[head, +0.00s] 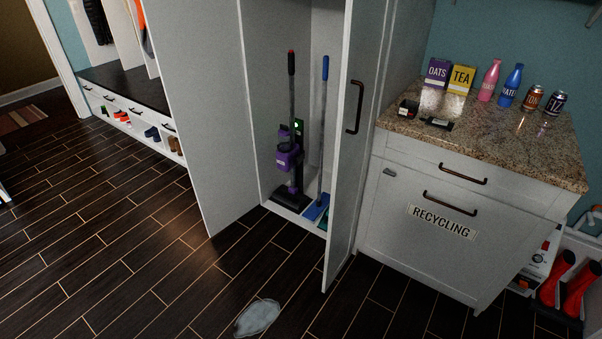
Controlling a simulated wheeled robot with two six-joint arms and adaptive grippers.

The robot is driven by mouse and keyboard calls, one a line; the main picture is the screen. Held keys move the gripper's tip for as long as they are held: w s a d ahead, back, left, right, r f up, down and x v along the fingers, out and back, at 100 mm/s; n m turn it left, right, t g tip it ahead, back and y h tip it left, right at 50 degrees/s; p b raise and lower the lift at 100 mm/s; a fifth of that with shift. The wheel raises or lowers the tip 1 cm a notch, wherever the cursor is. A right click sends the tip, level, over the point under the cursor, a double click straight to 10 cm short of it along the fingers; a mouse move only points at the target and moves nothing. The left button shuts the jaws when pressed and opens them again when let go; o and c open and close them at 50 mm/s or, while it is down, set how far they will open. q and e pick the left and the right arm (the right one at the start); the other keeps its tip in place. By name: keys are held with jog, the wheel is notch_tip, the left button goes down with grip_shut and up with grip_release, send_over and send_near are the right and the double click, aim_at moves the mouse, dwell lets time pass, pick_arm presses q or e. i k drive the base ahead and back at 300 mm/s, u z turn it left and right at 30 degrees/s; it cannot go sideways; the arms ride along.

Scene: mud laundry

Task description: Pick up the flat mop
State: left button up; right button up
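The flat mop, with a long blue handle (323,130) and a flat blue head (316,208), stands nearly upright inside the open white closet (222,120). Its head rests on the closet floor, close to the inner side of the right closet door (352,150). To its left stands a purple and black upright vacuum or sweeper (288,158) with a red-tipped dark handle. Neither of my grippers is in the head view.
Both closet doors stand open toward me. A recycling cabinet (410,245) with a granite counter (480,140) stands at the right, bearing boxes, bottles and cans. A grey puddle-like patch (257,318) lies on the dark floor. Open floor (120,230) lies to the left.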

aim_at(311, 216)
jog(key=u, duration=0.6)
jog(key=i, duration=1.1)
jog(key=u, duration=0.4)
jog(key=i, duration=1.15)
jog(key=z, duration=1.15)
jog(key=i, duration=0.9)
jog(key=z, duration=0.7)
